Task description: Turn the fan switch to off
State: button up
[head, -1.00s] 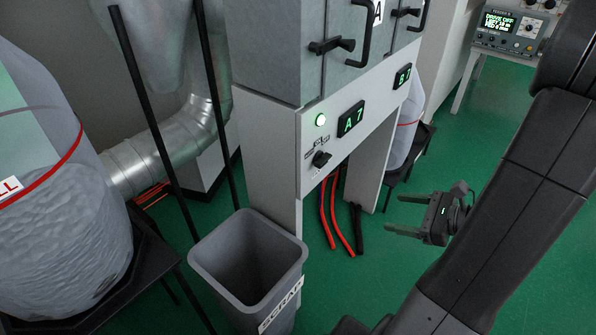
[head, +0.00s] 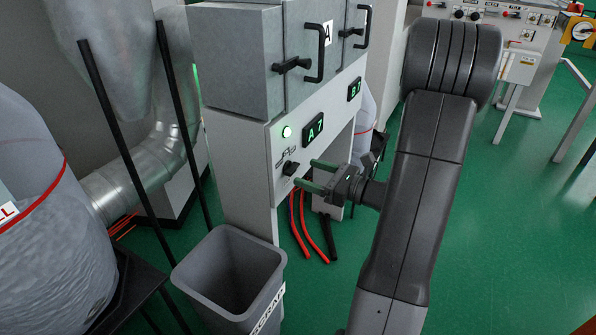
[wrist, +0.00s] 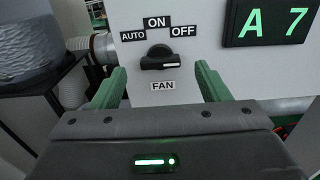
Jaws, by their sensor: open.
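The fan switch (wrist: 160,54) is a black rotary knob on a pale panel, with AUTO at its left, ON above, OFF at its right and FAN below. Its bar looks about level, with a white mark on the right half; which label it points to is hard to tell. In the head view the switch (head: 290,168) sits below a lit green lamp (head: 287,132). My gripper (head: 309,174) is open and empty. In the wrist view its green fingers (wrist: 161,70) stand left and right of the knob, apart from it; the exact depth gap is unclear.
A green A 7 display (head: 313,129) is right of the lamp. A grey scrap bin (head: 228,232) stands below left, and red hoses (head: 306,238) hang under the panel. A door handle (head: 292,65) juts out above. Open floor lies at right.

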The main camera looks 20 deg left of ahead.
aim_at(296, 169)
jog(key=shift+w+a, duration=0.15)
jog(key=shift+a, duration=1.95)
jog(key=c, duration=1)
